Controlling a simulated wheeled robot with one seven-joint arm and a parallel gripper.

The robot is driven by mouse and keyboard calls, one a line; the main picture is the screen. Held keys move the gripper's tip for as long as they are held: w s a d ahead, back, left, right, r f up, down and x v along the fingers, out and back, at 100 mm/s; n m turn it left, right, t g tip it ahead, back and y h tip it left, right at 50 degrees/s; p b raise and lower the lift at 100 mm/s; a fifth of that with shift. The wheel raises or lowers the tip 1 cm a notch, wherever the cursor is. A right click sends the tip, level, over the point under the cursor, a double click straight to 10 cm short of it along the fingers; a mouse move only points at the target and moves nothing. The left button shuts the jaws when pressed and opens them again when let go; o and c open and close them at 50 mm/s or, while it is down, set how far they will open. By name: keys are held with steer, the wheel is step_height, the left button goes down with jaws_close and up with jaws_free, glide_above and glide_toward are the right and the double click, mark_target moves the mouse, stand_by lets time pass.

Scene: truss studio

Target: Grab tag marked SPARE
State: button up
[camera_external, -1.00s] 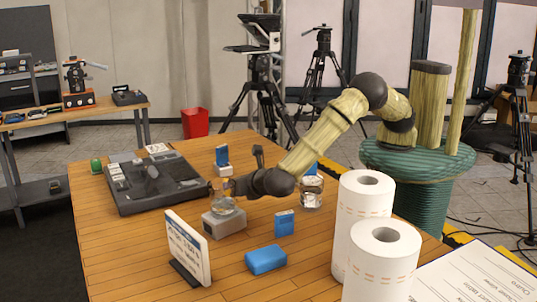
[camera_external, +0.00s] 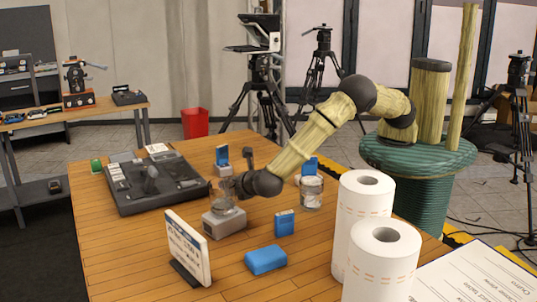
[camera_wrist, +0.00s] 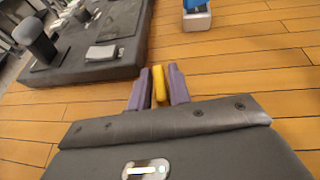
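Small pale tags (camera_external: 117,172) lie on the dark board left of my gripper; a pale piece (camera_wrist: 101,53) shows there in the wrist view. No SPARE marking is legible, so I cannot tell which tag bears it.
The dark board (camera_external: 145,195) lies left. A white sign (camera_external: 188,248), blue box (camera_external: 265,260), second jar (camera_external: 311,193) and paper rolls (camera_external: 382,262) stand around. Front-left wood is clear.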

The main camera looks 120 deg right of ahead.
jaws_close()
step_height(320, 180, up, 10)
steer(key=shift+b, duration=0.9)
